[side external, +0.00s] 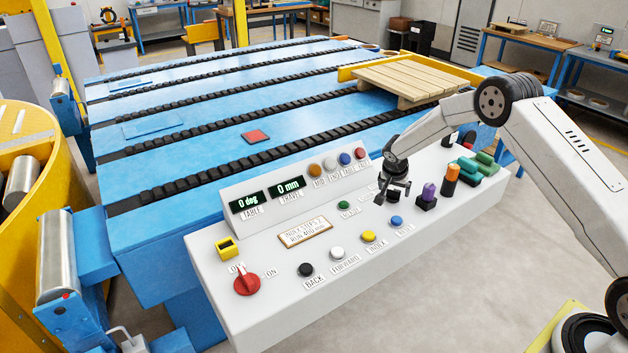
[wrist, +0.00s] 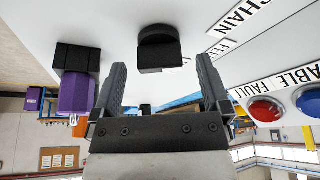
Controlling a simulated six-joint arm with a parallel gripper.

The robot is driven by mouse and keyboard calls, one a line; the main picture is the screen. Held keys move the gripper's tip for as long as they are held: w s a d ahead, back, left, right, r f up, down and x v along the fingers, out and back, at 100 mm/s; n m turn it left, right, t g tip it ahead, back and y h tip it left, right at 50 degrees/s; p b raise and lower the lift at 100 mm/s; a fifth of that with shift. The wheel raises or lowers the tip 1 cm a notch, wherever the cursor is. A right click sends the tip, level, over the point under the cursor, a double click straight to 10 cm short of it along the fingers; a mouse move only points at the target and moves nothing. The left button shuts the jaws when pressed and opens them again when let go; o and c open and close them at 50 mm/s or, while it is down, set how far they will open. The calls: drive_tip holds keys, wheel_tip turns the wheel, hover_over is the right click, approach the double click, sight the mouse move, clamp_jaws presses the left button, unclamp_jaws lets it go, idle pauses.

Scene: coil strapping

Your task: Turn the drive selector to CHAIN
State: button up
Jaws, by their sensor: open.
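A black selector knob (wrist: 158,50) on the white panel shows in the wrist view, beside a label reading CHAIN (wrist: 240,15). A second, partly hidden label sits beside it. My gripper (wrist: 160,66) is open, with one finger on each side of the knob in this view. I see no clear contact, and the distance to the knob is hard to tell. In the side view, my gripper (side external: 393,193) points down over the right part of the console (side external: 270,300). It hides the selector there, so I cannot read its setting.
A purple-topped control (side external: 428,193) on a black base stands close to the right of my gripper, with an orange one (side external: 450,180) and green ones (side external: 487,162) beyond. Lamps (side external: 344,158) line the raised display strip. A red rotary switch (side external: 246,284) is far left.

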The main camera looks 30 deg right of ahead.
drive_tip(key=shift+w+d+f, duration=0.1)
drive_tip(key=shift+d+f, duration=0.1)
drive_tip(key=shift+f, duration=0.25)
drive_tip(key=shift+c, duration=0.2)
drive_tip(key=c, duration=1.2)
drive_tip(key=shift+c, duration=0.2)
drive_tip(key=shift+n, duration=0.3)
drive_tip(key=shift+n+t+y, duration=0.4)
drive_tip(key=shift+n+t, duration=0.1)
drive_tip(key=shift+n, duration=0.7)
drive_tip(key=o, duration=1.3)
drive_tip(key=shift+r, duration=0.1)
